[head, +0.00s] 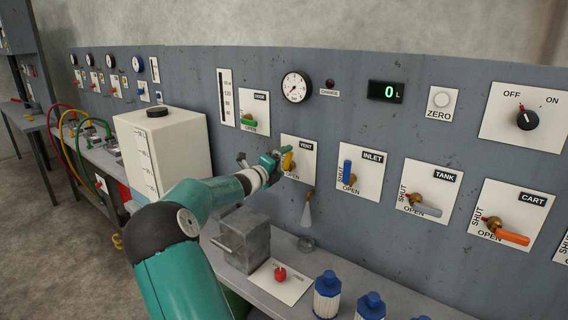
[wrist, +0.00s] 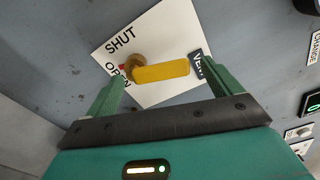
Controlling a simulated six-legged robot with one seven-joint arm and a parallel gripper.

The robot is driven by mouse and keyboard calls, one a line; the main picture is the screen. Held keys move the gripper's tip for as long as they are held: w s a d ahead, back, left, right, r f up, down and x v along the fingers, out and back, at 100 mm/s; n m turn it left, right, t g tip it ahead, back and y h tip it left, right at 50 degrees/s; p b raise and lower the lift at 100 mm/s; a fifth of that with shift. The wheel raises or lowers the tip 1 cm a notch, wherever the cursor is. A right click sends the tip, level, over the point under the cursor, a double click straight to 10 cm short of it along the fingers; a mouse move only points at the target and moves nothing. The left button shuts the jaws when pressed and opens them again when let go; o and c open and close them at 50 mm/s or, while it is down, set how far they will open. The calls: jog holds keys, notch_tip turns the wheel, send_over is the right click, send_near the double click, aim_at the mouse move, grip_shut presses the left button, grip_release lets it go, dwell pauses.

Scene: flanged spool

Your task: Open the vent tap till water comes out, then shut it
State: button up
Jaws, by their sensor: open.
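The vent tap has a yellow handle (head: 289,162) on a white plate marked VENT, SHUT and OPEN. In the head view the handle stands roughly upright. In the wrist view the yellow handle (wrist: 161,72) runs from a brass hub toward the VENT label, and the small red tip lies on the OPEN side. My gripper (wrist: 158,70) is open, with one green finger near the hub and one near the handle's free end. It also shows at the tap in the head view (head: 281,157). Contact cannot be told. Below the plate, a pale cone (head: 307,213) hangs under a small spout; whether it is water is unclear.
A small dish (head: 306,244) sits below the spout. The inlet tap (head: 348,172), tank tap (head: 424,208) and cart tap (head: 510,236) lie to the right. A display (head: 387,91) reads 0 L. A grey block (head: 243,240) and blue-capped bottles (head: 327,294) stand on the bench.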

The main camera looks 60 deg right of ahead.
jog(key=w+a, duration=0.1)
jog(key=a, duration=1.1)
jog(key=shift+w, duration=0.4)
jog(key=shift+a, duration=0.1)
jog(key=s+a+f+m+t+y, duration=0.1)
jog(key=a+f+m+t+y, duration=0.3)
jog(key=a+m, duration=0.65)
jog(key=s+a+f+m+y, duration=0.1)
jog(key=s+a+m+y, duration=0.1)
jog(key=a+m+y, duration=0.8)
jog(key=s+a+m+t+y, duration=0.1)
jog(key=s+a+m, duration=0.2)
jog(key=a, duration=0.8)
jog(key=s+a+r+m+t+y, duration=0.1)
jog(key=s+a+m+t, duration=0.1)
jog(key=a, duration=0.9)
jog(key=s+a+r+m+t+y, duration=0.1)
jog(key=s+a+m, duration=0.2)
jog(key=a, duration=0.9)
jog(key=shift+s+m+y, duration=0.35)
jog(key=shift+m+y, duration=0.05)
jog(key=shift+m, duration=0.65)
